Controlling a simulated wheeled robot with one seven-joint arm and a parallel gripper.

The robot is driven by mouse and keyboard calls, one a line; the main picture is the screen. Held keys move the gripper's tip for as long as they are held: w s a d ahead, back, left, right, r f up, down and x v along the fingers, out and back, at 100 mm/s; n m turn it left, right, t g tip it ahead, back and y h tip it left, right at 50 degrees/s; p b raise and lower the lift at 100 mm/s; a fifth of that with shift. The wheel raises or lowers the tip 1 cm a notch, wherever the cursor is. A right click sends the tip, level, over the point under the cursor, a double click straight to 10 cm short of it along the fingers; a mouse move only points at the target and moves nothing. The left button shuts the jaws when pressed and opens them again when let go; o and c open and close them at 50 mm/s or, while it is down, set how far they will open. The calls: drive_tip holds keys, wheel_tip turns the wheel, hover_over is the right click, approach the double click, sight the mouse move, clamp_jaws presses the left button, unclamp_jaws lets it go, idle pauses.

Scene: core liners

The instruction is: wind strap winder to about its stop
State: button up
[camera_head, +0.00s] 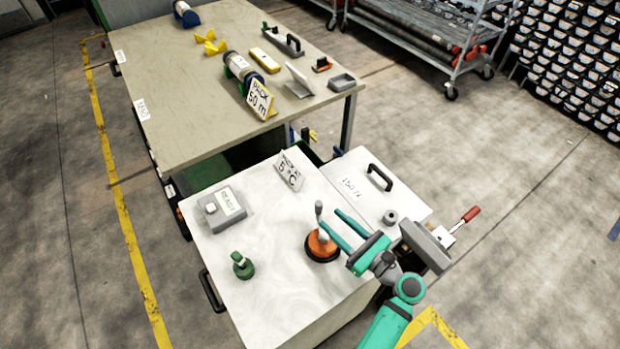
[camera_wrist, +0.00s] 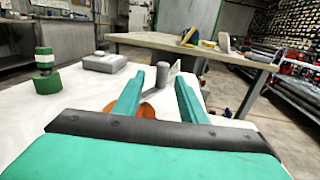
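The orange round winder (camera_head: 322,243) with a dark base sits on the white cabinet top, in front of my gripper. Its grey upright crank handle (camera_head: 318,210) stands at its far left side. My gripper (camera_head: 328,217) is open, with its two teal fingers pointing at the handle. In the wrist view the grey handle (camera_wrist: 162,75) shows between the fingertips, apart from both. How far it reaches in between them I cannot tell. The orange disc (camera_wrist: 147,111) shows lower down and is partly hidden by the left finger and my gripper body.
A green knobbed piece (camera_head: 243,265), a grey box labelled READY (camera_head: 222,208) and a "5 °C" sign (camera_head: 289,170) stand on the same top. A black handle (camera_head: 380,177) and a red-handled lever (camera_head: 470,215) are to the right. A larger table (camera_head: 190,120) stands behind.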

sight(316, 203)
drive_tip(key=shift+w+a, duration=0.35)
drive_tip(key=shift+w, duration=0.35)
drive_tip(key=x, duration=0.9)
drive_tip(key=shift+w+a, duration=0.2)
drive_tip(key=shift+a, duration=0.1)
drive_tip(key=shift+w, duration=0.15)
clamp_jaws()
